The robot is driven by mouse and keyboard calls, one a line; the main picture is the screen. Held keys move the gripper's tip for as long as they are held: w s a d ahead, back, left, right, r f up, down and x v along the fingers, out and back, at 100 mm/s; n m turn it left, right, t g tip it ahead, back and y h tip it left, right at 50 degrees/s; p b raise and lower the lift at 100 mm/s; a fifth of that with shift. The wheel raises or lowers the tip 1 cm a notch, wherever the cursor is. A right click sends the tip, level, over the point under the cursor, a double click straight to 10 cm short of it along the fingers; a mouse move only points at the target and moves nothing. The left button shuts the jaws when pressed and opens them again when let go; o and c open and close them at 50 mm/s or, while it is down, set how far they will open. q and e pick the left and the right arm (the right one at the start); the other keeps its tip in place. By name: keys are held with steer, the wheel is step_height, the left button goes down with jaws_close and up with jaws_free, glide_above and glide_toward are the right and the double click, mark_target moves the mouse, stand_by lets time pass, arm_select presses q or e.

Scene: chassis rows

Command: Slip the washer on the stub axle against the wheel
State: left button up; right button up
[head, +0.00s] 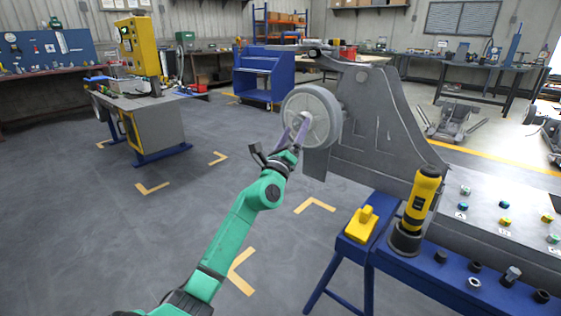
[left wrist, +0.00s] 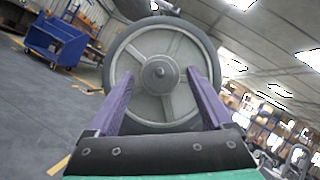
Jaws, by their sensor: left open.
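My right gripper is not in view.
A blue bench (head: 400,274) at lower right holds a yellow-black tool (head: 421,200), a yellow block (head: 361,224), a light ring (head: 474,283) and several small dark parts. The chassis plate (head: 372,128) stands right of the wheel. Open floor lies left of my arm.

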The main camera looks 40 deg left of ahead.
arm_select(q)
steer(key=b+v, duration=0.2)
steer(key=v, duration=1.2)
steer(key=shift+s, duration=0.3)
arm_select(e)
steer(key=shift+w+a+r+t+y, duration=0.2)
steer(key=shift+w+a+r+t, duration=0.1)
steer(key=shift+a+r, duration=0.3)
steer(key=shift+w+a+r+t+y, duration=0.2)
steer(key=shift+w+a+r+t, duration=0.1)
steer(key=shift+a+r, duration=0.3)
